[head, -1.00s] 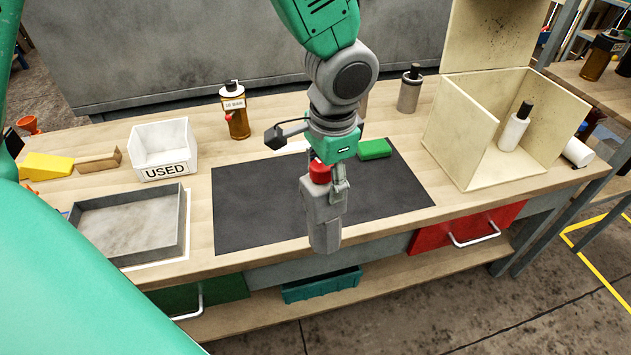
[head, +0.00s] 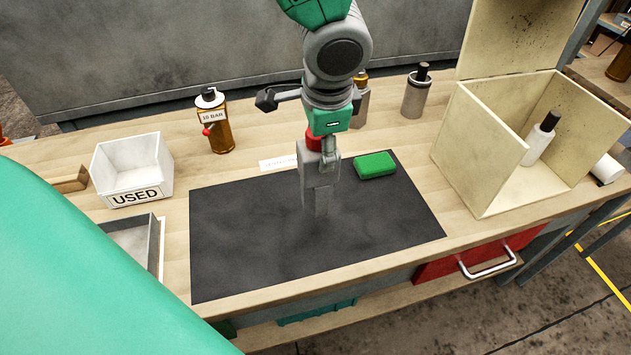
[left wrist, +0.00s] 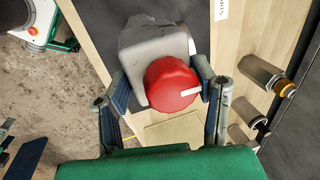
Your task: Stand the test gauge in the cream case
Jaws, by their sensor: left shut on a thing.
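My left gripper (head: 322,158) is shut on a grey block-shaped device (head: 317,195) with a red knob, upright over the dark mat. The left wrist view shows the red knob (left wrist: 172,85) with a white mark, between the fingers. No dial face shows, so I cannot tell whether this is the test gauge. The cream case (head: 473,150) stands open at the right of the bench, its lid raised, apart from my gripper. A white bottle-shaped thing (head: 540,141) with a black top stands inside it. My right gripper is not in view.
The dark mat (head: 250,240) carries a green block (head: 375,164). An amber container (head: 217,125) labelled 10 BAR and a grey canister (head: 416,93) stand behind. A white USED bin (head: 133,172) and grey tray (head: 147,245) are at left. The mat's front is clear.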

